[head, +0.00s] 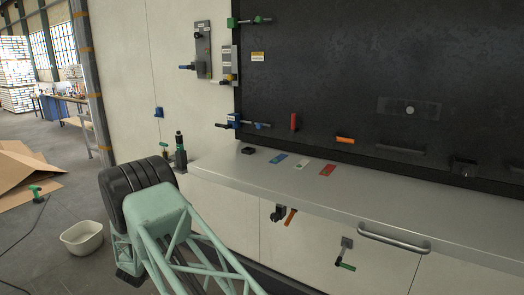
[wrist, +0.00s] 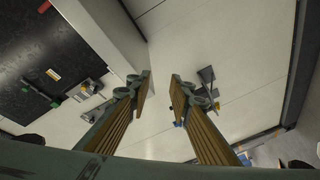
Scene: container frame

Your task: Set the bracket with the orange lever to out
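A dark bracket (head: 278,213) with an orange lever (head: 291,217) is on the pale front face below the grey ledge in the head view. The lever hangs down at a slant beside the bracket. Neither clearly shows in the wrist view. My gripper (wrist: 161,88) is open and empty in the wrist view, its two fingers apart in front of the pale wall. My gripper cannot be made out in the head view, where only my arm shows at the lower left, apart from the bracket.
A green-handled crank (head: 345,254) and a metal grab bar (head: 393,239) are right of the bracket. An orange handle (head: 345,139) and a red lever (head: 294,121) are on the dark panel (head: 350,65). The grey ledge (head: 430,207) juts out above the bracket.

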